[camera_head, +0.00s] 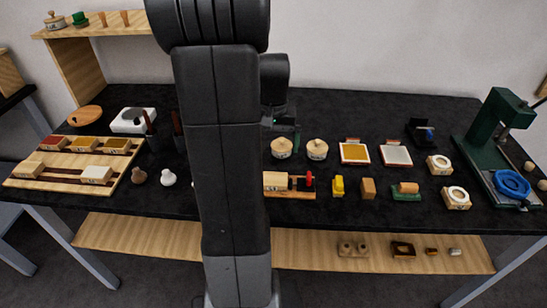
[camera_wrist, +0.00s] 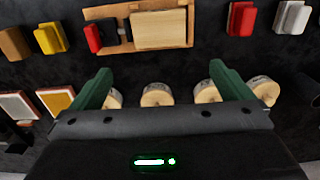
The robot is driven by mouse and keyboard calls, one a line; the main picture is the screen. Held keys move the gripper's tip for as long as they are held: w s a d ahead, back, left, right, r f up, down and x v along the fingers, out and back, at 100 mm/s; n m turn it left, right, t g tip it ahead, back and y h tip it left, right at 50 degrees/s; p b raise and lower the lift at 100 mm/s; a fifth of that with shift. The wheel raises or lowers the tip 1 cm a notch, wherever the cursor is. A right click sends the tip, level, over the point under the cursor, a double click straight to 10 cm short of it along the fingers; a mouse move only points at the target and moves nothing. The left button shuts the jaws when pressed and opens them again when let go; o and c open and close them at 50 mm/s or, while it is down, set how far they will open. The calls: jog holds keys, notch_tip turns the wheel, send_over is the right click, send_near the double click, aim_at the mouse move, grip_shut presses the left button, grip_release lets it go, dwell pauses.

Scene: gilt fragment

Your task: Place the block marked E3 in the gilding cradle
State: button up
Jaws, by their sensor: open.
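A pale wooden block (camera_head: 275,182) sits in a wooden holder with a red knob (camera_head: 309,180), which looks like the gilding cradle (camera_head: 290,195). In the wrist view this block (camera_wrist: 160,30) lies in the holder (camera_wrist: 125,10), beside the red clamp piece (camera_wrist: 93,38). Its marking is too small to read. Two other pale blocks, (camera_head: 28,169) and (camera_head: 96,175), sit on the left board; their marks are also unreadable. My gripper (camera_wrist: 162,85) is open and empty, above round-lidded jars and apart from the cradle. My arm hides much of it in the head view.
Lidded jars (camera_head: 317,149) stand behind the cradle. A yellow block (camera_head: 338,186) and a brown block (camera_head: 368,188) stand to its right. A green press (camera_head: 492,140) fills the right end. The left wooden board (camera_head: 60,187) holds coloured trays.

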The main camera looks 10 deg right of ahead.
jog(key=shift+r, duration=1.35)
jog(key=shift+c, duration=0.5)
dwell(0.6)
